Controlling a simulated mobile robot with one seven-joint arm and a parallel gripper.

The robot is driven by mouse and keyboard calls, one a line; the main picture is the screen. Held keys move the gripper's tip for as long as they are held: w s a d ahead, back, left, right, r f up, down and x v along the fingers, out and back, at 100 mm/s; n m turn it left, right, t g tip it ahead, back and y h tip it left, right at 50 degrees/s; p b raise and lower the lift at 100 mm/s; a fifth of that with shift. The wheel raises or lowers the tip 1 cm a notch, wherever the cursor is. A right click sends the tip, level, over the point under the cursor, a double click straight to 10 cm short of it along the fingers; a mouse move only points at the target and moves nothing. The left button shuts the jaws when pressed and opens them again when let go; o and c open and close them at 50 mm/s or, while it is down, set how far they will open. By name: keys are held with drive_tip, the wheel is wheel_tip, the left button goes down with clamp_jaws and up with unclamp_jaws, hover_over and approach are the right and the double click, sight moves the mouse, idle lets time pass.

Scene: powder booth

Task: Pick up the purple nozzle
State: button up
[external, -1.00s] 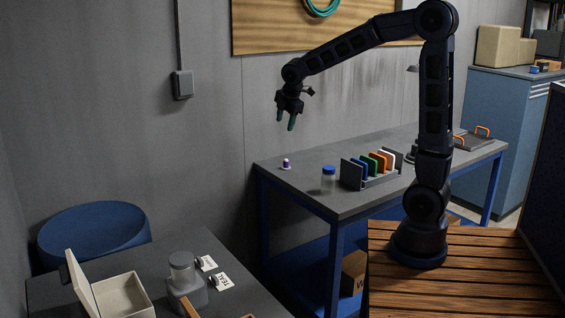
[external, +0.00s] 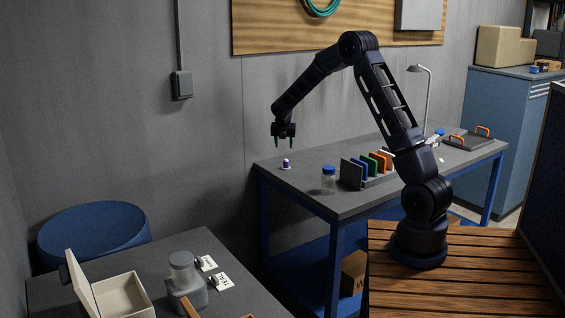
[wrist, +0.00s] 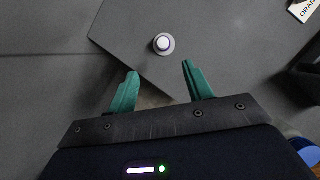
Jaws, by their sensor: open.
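The purple nozzle (external: 286,163) stands upright near the back left corner of the grey workbench (external: 310,184). In the wrist view the nozzle (wrist: 163,44) shows from above as a white round top with a purple-grey flange around it. My gripper (external: 284,141) is above the nozzle in the external view, pointing down, with a gap between them. Its two green fingers (wrist: 160,80) are apart and empty in the wrist view, and the nozzle appears beyond their tips, between them in width.
A clear jar with a blue lid (external: 328,180) stands right of the nozzle. A rack of coloured panels (external: 372,168) is farther right, and a desk lamp (external: 428,95) stands behind. The bench edge is close to the nozzle. A wall is behind the bench.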

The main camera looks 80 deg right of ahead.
sight(286, 160)
drive_tip(key=x, duration=0.7)
drive_tip(key=shift+s+d+r, duration=0.1)
drive_tip(key=shift+d+r, duration=0.05)
drive_tip(key=shift+d, duration=0.1)
drive_tip(key=shift+a+x, duration=0.15)
drive_tip(key=shift+x, duration=1.1)
drive_tip(key=shift+a+x, duration=0.1)
drive_tip(key=shift+x, duration=1.2)
drive_tip(key=shift+s, duration=0.15)
drive_tip(key=shift+c, duration=0.4)
drive_tip(key=c, duration=1)
